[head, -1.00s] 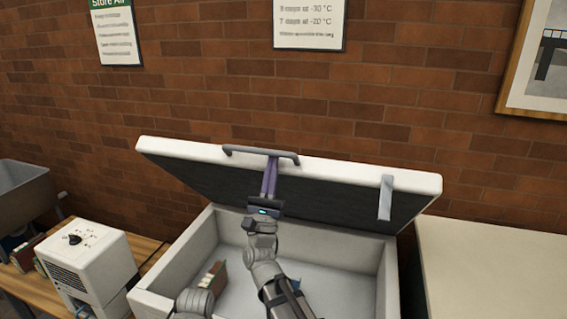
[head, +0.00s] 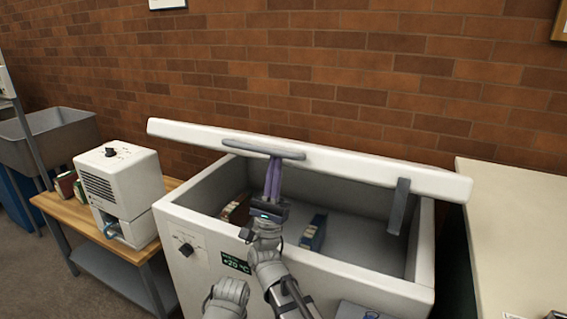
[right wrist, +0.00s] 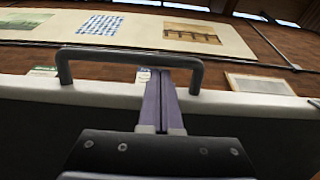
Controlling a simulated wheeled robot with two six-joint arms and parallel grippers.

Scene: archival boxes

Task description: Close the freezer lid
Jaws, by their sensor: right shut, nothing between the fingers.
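The white freezer lid (head: 350,166) is partly open, tilted over the white freezer (head: 205,245). Its dark bar handle (head: 263,148) is on the front edge; the handle (right wrist: 130,54) also shows in the right wrist view. My right gripper (head: 274,160) is shut and empty, with its purple fingers up at the handle; the fingers (right wrist: 160,78) reach the bar in the right wrist view. Whether they press on it or only lie beside it I cannot tell. A grey latch strap (head: 399,206) hangs from the lid's right part. My left gripper is not in view.
Inside the freezer are a blue box (head: 314,232) and a tan box (head: 236,209). A white appliance (head: 120,190) stands on a wooden table (head: 178,185) at left. A pale counter (head: 520,225) stands close at right. A brick wall is behind.

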